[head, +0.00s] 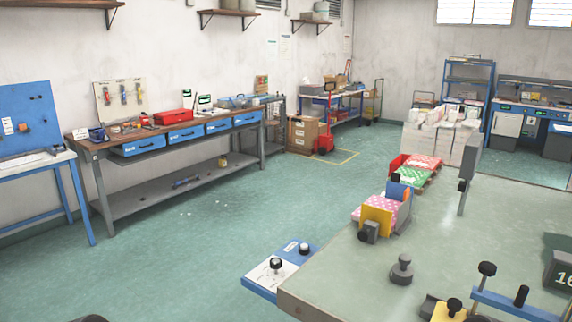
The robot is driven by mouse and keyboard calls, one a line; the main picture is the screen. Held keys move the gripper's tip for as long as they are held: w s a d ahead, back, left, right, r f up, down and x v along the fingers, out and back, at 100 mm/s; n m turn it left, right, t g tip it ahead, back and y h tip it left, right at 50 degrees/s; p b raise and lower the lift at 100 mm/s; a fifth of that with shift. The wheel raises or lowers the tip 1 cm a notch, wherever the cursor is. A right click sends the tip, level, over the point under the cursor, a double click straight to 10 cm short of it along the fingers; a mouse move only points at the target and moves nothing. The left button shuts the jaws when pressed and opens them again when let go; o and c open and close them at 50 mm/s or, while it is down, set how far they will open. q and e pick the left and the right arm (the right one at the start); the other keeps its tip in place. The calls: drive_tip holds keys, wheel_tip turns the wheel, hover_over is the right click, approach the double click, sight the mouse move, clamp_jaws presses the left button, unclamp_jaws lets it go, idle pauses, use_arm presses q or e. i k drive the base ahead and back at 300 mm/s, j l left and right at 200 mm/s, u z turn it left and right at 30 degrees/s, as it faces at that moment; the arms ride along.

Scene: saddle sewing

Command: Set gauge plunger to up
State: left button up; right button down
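No part is clearly marked as the gauge plunger. A grey round-topped knob (401,268) stands upright on the table. A blue bar (520,305) with upright black knobs (487,269) is at the lower right, partly cut off. I cannot tell which of these is the plunger, or whether it is up. Neither gripper is in view.
A yellow-fronted fixture (376,217) and pink, green and red packs (415,170) line the table's far left side. A grey post (467,172) stands near its back. A workbench with blue drawers (185,134) is along the left wall.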

sight(487, 268)
drive_tip(key=z, duration=1.25)
drive_tip(key=k+j+u, duration=0.15)
drive_tip(key=j+u, duration=0.15)
drive_tip(key=j, duration=0.15)
